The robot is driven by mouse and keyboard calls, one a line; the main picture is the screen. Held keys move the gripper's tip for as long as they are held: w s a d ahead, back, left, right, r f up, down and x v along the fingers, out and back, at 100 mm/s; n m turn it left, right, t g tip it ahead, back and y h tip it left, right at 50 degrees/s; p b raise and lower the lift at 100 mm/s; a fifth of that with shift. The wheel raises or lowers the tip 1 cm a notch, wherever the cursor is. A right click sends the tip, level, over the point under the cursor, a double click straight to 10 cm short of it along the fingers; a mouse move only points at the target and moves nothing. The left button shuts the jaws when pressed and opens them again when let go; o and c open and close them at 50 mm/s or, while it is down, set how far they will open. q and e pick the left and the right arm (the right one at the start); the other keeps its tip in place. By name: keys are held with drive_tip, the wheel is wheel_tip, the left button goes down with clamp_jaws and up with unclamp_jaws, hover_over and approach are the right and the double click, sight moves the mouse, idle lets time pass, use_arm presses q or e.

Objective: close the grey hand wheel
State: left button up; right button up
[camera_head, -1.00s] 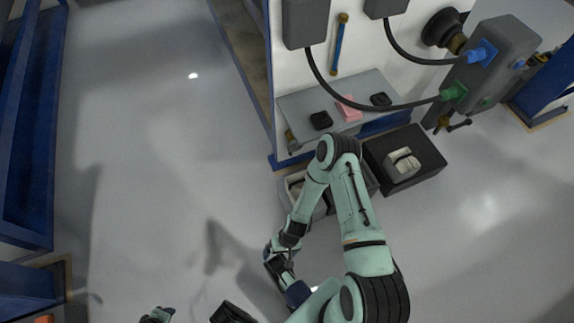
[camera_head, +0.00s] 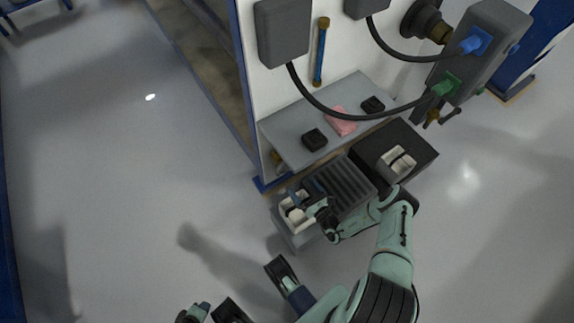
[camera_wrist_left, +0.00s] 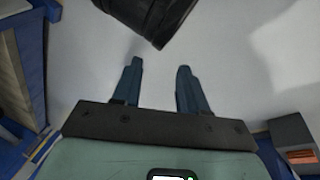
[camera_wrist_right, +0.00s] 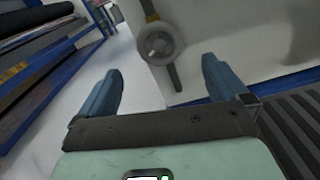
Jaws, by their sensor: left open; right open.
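The grey hand wheel (camera_wrist_right: 158,43) shows in the right wrist view, on a pipe with a brass part against a white panel. My right gripper (camera_wrist_right: 161,66) is open. The wheel appears between and beyond its fingers, apart from them. In the head view my right gripper (camera_head: 310,188) is low by the panel's corner, over the left end of a ribbed grey case. A brass fitting (camera_head: 277,160) shows under the shelf there; the wheel itself cannot be made out. My left gripper (camera_wrist_left: 159,82) is open and empty above bare floor.
The ribbed grey case (camera_head: 348,180) and a black box (camera_head: 420,150) stand on the floor before the panel. A grey shelf (camera_head: 285,125) juts out above, holding a pink item (camera_head: 341,121) and black pieces. Cables hang over it. The floor at left is clear.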

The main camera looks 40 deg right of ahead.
sight(287, 168)
drive_tip(key=w+b, duration=0.1)
drive_tip(key=w, duration=0.3)
drive_tip(key=w+b, duration=0.2)
drive_tip(key=w, duration=0.2)
drive_tip(key=w+d+b, duration=0.1)
drive_tip(key=w+b, duration=0.1)
drive_tip(key=w, duration=0.1)
drive_tip(key=shift+w, duration=0.4)
drive_tip(key=shift+w+b, duration=0.25)
drive_tip(key=shift+b, duration=0.05)
use_arm(q)
drive_tip(key=s+a+f+g, duration=0.2)
drive_tip(key=s+f+g, duration=0.1)
drive_tip(key=s+f, duration=0.4)
drive_tip(key=shift+s+a+f+n, duration=0.15)
drive_tip(key=shift+s+f+n, duration=0.25)
drive_tip(key=shift+f, duration=0.5)
use_arm(e)
drive_tip(key=c, duration=0.8)
